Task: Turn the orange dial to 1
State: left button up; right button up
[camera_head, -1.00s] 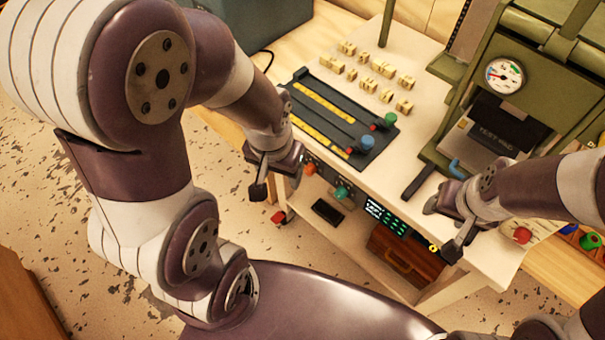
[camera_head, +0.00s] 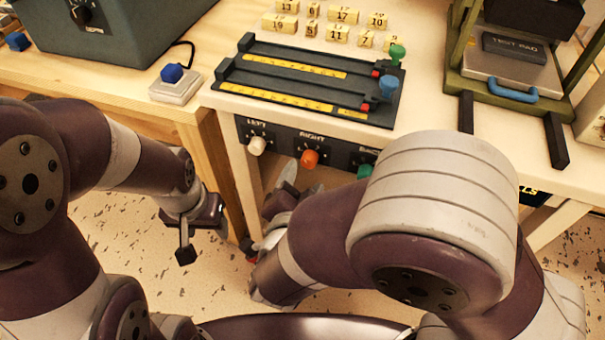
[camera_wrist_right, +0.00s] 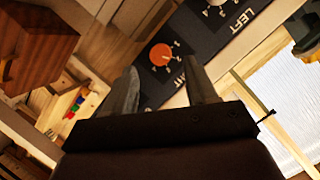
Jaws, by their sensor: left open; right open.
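The orange dial (camera_head: 309,158) sits under the word RIGHT on the black front panel of the white table. In the right wrist view, the orange dial (camera_wrist_right: 160,54) is just beyond my fingertips, with small white digits around it; its exact setting is unclear. My right gripper (camera_head: 292,182) is below the dial and partly hidden by my arm. In the wrist view its two fingers (camera_wrist_right: 162,86) are spread, empty and apart from the dial. My left gripper (camera_head: 186,240) is open and empty, over the floor left of the table leg.
A white dial (camera_head: 257,145) is left of the orange one, and a green dial (camera_head: 365,170) is right, partly behind my right arm. A slider board (camera_head: 310,82) lies on the table above. A wooden drawer (camera_wrist_right: 38,42) shows in the wrist view.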

aim_at(308, 165)
pick_arm(q)
jog(key=shift+f+b, duration=0.55)
jog(key=shift+f, duration=0.35)
pick_arm(e)
jog(key=x, duration=0.5)
jog(key=c, duration=1)
jog(key=shift+r+p, duration=0.15)
jog(key=shift+p, duration=0.25)
jog(key=shift+c, duration=0.2)
jog(key=n+h+p, duration=0.1)
jog(key=n+p, duration=0.2)
jog(key=p, duration=0.4)
jog(key=n+g+h+p, duration=0.1)
jog(key=n+h+p, duration=0.1)
jog(key=p, duration=0.6)
jog(key=shift+a+r+n, duration=0.1)
jog(key=shift+a+n, duration=0.05)
jog(key=shift+n, duration=0.25)
pick_arm(q)
notch_tip(308, 165, up, 18)
jog(key=p, duration=0.2)
pick_arm(e)
jog(key=shift+f+n+h, duration=0.25)
jog(key=shift+n+h, duration=0.45)
